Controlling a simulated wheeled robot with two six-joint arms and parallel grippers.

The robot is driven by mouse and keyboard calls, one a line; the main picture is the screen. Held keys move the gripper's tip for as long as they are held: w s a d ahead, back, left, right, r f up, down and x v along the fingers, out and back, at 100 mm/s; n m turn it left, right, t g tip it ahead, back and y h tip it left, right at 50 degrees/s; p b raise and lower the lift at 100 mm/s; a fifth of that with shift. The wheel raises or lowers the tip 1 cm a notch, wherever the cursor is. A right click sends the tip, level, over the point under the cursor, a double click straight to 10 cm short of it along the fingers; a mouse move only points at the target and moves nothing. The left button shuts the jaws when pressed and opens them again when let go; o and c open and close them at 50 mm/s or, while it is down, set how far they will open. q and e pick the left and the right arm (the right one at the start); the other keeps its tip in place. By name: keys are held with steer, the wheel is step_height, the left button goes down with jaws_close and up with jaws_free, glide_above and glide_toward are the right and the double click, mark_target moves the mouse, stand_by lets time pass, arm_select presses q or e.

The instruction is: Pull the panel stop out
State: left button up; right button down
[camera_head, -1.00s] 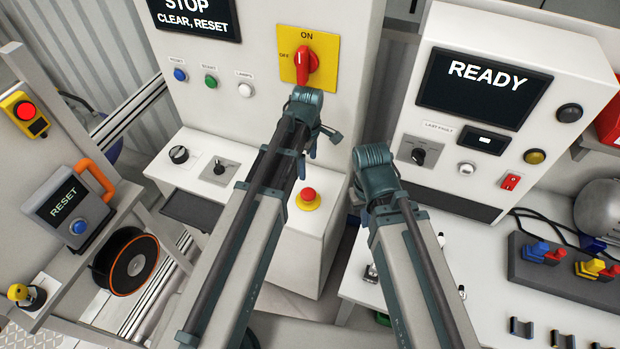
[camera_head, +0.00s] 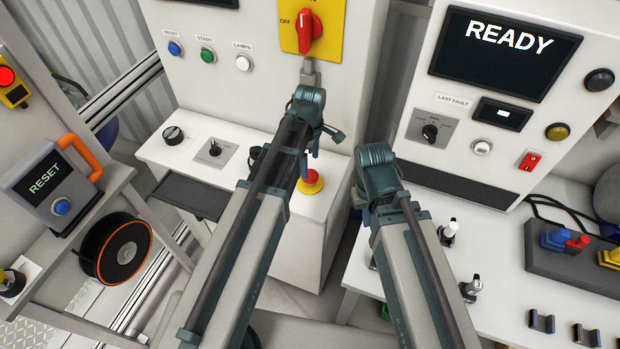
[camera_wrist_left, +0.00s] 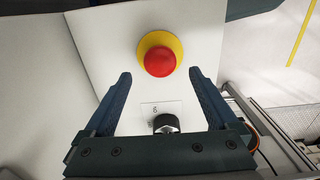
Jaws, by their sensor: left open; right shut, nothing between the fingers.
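The panel stop, a red mushroom button on a yellow collar (camera_head: 311,181), sits on top of a low white cabinet (camera_head: 298,240). My left gripper (camera_head: 309,158) hangs from its wrist just above and behind it in the head view, and its fingers are partly hidden by the arm. In the left wrist view, the open fingers (camera_wrist_left: 161,82) are empty, and the stop (camera_wrist_left: 160,62) lies centred beyond their tips. Whether they touch the stop cannot be told, but a gap shows. My right gripper (camera_head: 364,208) is right of the cabinet, shut and largely hidden by its wrist.
A red rotary switch (camera_head: 306,32) on a yellow plate is above my left wrist. A black knob (camera_head: 215,148) is on the cabinet's left part. The READY console (camera_head: 470,150) and a white table (camera_head: 500,270) stand right. A shelf with a RESET box (camera_head: 45,185) stands left.

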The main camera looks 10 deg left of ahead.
mark_target(310, 174)
arm_select(q)
step_height(310, 174, down, 5)
steer(key=b, duration=0.3)
steer(key=shift+r+b, duration=0.1)
steer(key=shift+b, duration=0.25)
jaws_close()
steer(key=shift+r, duration=0.15)
